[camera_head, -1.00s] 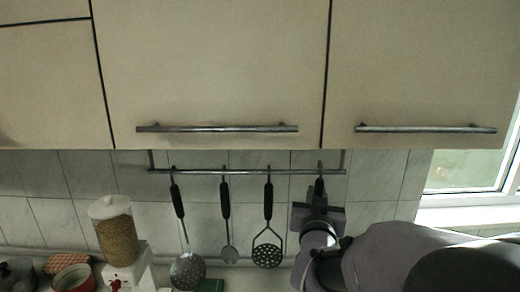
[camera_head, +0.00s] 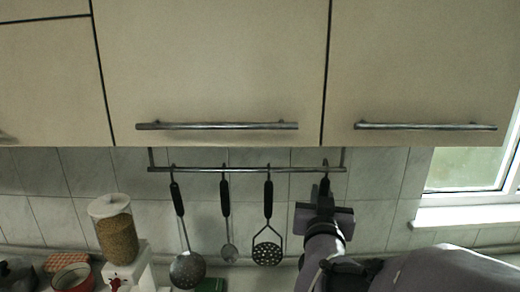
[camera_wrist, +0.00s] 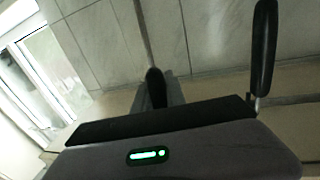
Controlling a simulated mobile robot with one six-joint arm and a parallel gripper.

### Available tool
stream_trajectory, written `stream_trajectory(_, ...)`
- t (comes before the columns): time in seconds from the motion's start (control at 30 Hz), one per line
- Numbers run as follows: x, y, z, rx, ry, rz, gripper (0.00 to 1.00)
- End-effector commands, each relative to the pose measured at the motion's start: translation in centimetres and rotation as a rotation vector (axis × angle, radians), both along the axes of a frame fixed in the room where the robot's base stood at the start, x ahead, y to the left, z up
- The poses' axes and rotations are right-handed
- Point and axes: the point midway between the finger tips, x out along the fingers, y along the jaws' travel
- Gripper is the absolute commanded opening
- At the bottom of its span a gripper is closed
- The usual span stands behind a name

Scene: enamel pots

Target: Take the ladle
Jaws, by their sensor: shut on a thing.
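The ladle's black handle (camera_head: 325,186) shows at the right end of the wall rail, just above my gripper (camera_head: 324,208). Its lower part and bowl are hidden behind my gripper and arm. In the wrist view the end of the black handle (camera_wrist: 154,78) stands between the fingers of my gripper (camera_wrist: 157,94), which is shut on it. The top of the handle is close to the rail; I cannot tell if it still hangs on it.
A rail (camera_head: 240,170) under the cupboards carries a skimmer (camera_head: 187,269), a small spoon-like tool (camera_head: 229,252) and a masher (camera_head: 267,248) to the left. The masher is nearest my gripper. A grain dispenser (camera_head: 115,235) stands lower left. A window (camera_head: 470,155) is at right.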

Motion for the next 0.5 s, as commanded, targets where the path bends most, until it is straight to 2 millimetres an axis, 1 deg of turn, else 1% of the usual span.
stream_trajectory(0.3,-3.6,0.0,-0.1,0.000,-0.001,0.001,0.00)
stream_trajectory(0.5,-5.6,0.0,0.0,0.001,-0.001,0.001,0.00)
